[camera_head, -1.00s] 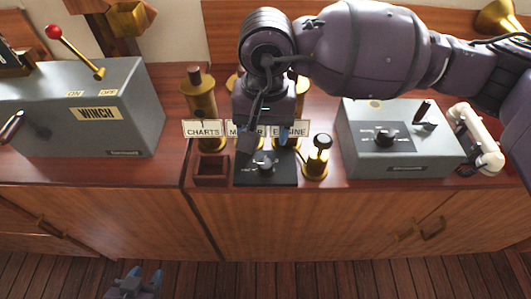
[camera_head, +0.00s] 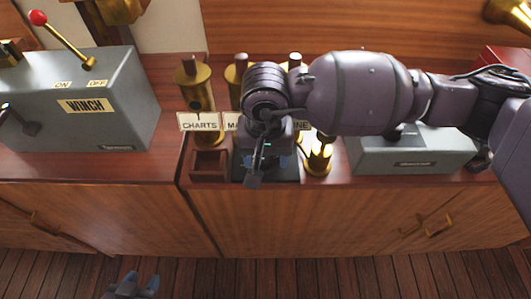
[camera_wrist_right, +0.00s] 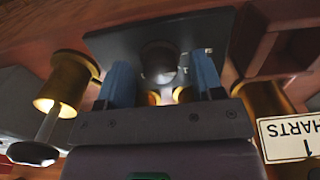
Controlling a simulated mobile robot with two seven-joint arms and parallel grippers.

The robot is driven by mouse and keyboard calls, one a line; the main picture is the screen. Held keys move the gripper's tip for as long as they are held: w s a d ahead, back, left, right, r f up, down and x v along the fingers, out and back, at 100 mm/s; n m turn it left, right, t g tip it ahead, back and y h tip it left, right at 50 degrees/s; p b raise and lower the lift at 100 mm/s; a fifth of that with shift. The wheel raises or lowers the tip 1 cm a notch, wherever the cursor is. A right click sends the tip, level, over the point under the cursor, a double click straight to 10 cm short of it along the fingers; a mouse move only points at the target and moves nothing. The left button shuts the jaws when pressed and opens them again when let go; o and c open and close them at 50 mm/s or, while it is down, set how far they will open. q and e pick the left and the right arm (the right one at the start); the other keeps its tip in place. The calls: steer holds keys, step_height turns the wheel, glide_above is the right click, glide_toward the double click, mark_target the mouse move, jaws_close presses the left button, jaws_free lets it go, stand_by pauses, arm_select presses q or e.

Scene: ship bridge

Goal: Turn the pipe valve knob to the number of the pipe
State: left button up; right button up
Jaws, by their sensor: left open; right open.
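The pipe valve knob (camera_wrist_right: 160,62) is a dark round knob on a black plate (camera_wrist_right: 105,42) in the right wrist view. In the head view the plate (camera_head: 290,174) shows at the cabinet's front edge, and the knob is hidden under my right gripper. My right gripper (camera_head: 265,162) is open and points down over the plate. In the right wrist view its blue fingers (camera_wrist_right: 162,82) stand on either side of the knob; I cannot tell whether they touch it. My left gripper (camera_head: 142,282) is open and empty, low over the floor. Brass pipes stand behind; one bears a CHARTS sign (camera_head: 200,122).
A small wooden box (camera_head: 210,163) sits left of the plate, and a brass fitting (camera_head: 318,158) stands close on its right. A grey WINCH box (camera_head: 85,105) is at left. A grey control box (camera_head: 415,155) at right is partly behind my right arm.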

steer(key=c, duration=0.9)
